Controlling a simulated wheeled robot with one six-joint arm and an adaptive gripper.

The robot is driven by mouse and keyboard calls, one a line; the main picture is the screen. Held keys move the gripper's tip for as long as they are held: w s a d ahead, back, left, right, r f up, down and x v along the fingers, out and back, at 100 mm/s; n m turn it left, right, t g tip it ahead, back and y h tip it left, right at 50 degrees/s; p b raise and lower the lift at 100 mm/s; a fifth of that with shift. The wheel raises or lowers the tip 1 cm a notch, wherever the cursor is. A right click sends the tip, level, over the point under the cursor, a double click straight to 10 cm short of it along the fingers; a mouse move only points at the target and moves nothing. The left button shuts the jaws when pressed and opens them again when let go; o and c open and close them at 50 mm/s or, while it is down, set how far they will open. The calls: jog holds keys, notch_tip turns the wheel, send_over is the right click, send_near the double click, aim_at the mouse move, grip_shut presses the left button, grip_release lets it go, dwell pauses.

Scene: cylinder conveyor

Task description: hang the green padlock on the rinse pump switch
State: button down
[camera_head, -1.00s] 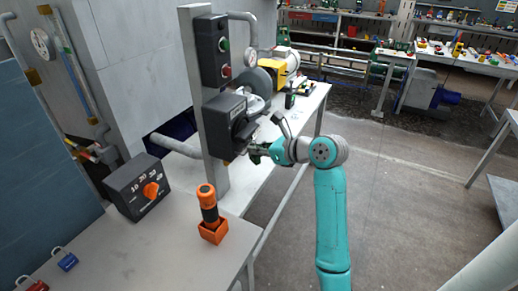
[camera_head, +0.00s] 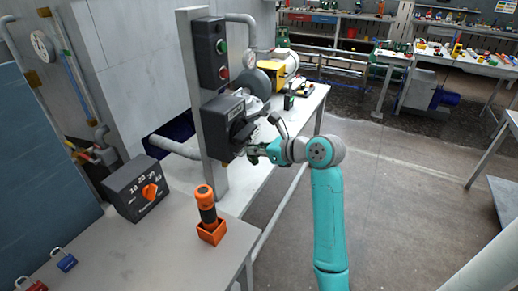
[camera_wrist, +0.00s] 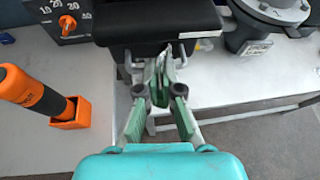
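My gripper (camera_head: 262,152) is at the front of a black switch box (camera_head: 222,115) on the grey post, just below its projecting black part. I take this box for the rinse pump switch; its label is too small to read. In the wrist view the box (camera_wrist: 160,22) is straight ahead of the fingertips, with metal loops at its lower edge.
A box with green and red buttons (camera_head: 214,52) is above the switch. A dial box (camera_head: 138,187) and an orange-black tool in an orange holder (camera_head: 210,232) are on the bench. Blue (camera_head: 64,260) and red (camera_head: 20,284) padlocks lie at front left.

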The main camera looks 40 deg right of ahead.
jog(key=shift+w+a+r, duration=0.25)
jog(key=shift+w+a, duration=0.3)
jog(key=shift+w, duration=0.1)
jog(key=shift+s+d+f, duration=0.3)
jog(key=shift+s+f, duration=0.2)
jog(key=shift+s, duration=0.1)
dwell(0.4)
jog(key=shift+s+f, duration=0.2)
jog(key=shift+s, duration=0.1)
jog(key=shift+s+d, duration=0.1)
jog(key=shift+s, duration=0.1)
jog(key=shift+s+d+r, duration=0.1)
jog(key=shift+s+d, duration=0.4)
jog(key=shift+s, duration=0.35)
jog(key=shift+s+d, duration=0.2)
jog(key=shift+s, duration=0.3)
jog(key=shift+s+d, duration=0.15)
jog(key=shift+s, duration=0.3)
